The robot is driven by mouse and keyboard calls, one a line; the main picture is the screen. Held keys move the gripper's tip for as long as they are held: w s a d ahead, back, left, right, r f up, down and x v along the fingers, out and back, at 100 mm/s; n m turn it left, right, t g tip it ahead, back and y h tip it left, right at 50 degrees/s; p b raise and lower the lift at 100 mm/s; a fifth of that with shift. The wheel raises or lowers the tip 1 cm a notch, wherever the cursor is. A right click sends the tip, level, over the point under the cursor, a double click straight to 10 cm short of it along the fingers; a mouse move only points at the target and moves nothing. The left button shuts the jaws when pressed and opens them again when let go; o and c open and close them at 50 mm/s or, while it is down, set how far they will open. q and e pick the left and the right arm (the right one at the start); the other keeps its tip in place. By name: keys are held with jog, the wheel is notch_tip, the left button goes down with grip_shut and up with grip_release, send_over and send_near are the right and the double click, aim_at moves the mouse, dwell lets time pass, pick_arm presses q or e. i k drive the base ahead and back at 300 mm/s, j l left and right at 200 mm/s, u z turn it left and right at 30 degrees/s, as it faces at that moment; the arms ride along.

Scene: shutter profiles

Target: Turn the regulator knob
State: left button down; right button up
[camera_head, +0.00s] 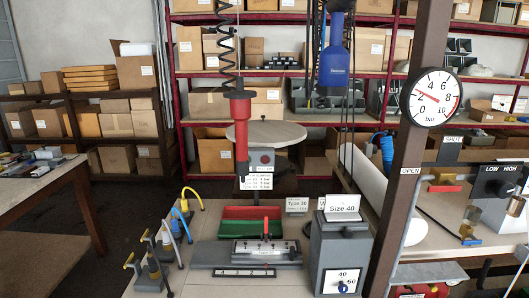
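The regulator unit is at the right edge, a dark box with a white plate reading LOW and HIGH (497,169). A dark round knob (497,187) is on its front, below the plate. Part of the unit is cut off by the picture's edge. A round pressure gauge (433,97) marked bar is on the brown post, its red needle pointing to the upper left, near the low numbers. Neither of my grippers is in view.
A brown post (412,170) stands in front of the right bench. A grey Size 40 box (341,250) with a 40/60 selector stands on the middle bench, beside a fixture with a red lever (265,228). A red-and-black tool (240,125) and a blue tool (335,62) hang overhead.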

aim_at(504, 190)
jog(key=z, duration=1.3)
